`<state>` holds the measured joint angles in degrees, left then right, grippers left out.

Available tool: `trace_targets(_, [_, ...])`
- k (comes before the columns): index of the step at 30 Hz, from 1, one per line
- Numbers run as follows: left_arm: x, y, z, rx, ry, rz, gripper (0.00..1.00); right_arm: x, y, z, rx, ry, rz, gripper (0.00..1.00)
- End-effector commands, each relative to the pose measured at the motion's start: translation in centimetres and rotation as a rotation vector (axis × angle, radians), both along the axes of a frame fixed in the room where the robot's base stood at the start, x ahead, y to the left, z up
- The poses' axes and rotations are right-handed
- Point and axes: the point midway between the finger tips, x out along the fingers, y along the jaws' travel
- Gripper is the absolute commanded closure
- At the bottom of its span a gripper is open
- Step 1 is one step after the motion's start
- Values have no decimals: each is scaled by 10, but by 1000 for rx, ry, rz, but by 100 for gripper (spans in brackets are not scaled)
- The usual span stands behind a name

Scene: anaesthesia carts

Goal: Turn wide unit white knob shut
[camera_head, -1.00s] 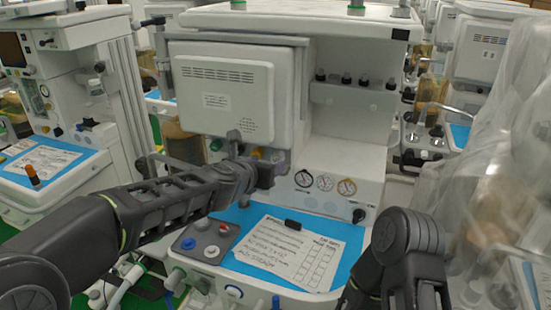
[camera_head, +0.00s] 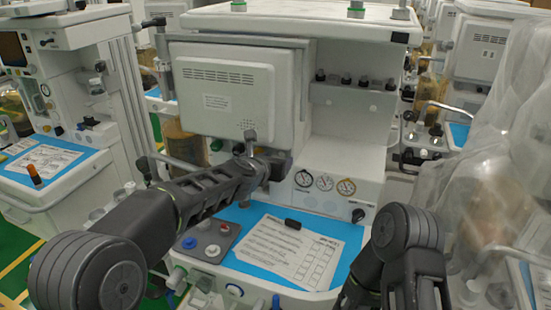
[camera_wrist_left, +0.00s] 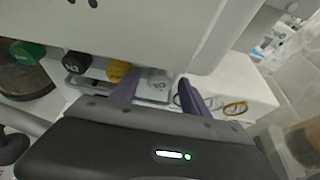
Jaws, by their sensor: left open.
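The wide unit (camera_head: 345,160) stands in front of me. In the left wrist view a whitish knob (camera_wrist_left: 159,83) is at the right end of a row under the unit's overhanging housing. A yellow knob (camera_wrist_left: 118,70), a black knob (camera_wrist_left: 76,62) and a green knob (camera_wrist_left: 28,52) are to its left. My left gripper (camera_wrist_left: 160,86) is open, with its two fingers on either side of the whitish knob; I cannot tell if they touch it. In the head view my left gripper (camera_head: 280,165) hides this knob. My right arm shows at lower right, its gripper out of view.
Gauges (camera_head: 324,183) sit right of my left gripper. Below is a blue worktop (camera_head: 258,216) with a paper sheet (camera_head: 290,250) and a grey panel (camera_head: 207,240) with blue, red and white knobs. A plastic-draped unit (camera_head: 490,170) stands at right, another cart (camera_head: 60,120) at left.

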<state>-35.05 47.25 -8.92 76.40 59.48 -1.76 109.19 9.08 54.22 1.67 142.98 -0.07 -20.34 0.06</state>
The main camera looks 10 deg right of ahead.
Motion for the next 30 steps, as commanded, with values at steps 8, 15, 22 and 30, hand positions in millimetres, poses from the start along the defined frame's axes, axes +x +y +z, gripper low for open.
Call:
trace_targets(8, [1, 0, 0, -1, -1, 0, 48, 0, 0, 0, 0, 0, 0, 64])
trace_targets(15, [0, 0, 0, 0, 0, 0, 68, 0, 0, 0, 0, 0, 0, 64])
trace_targets(22, [0, 0, 0, 0, 0, 0, 87, 0, 0, 0, 0, 0, 0, 64])
trace_targets(30, [0, 0, 0, -1, 0, 0, 100, 0, 0, 0, 0, 0, 0, 64])
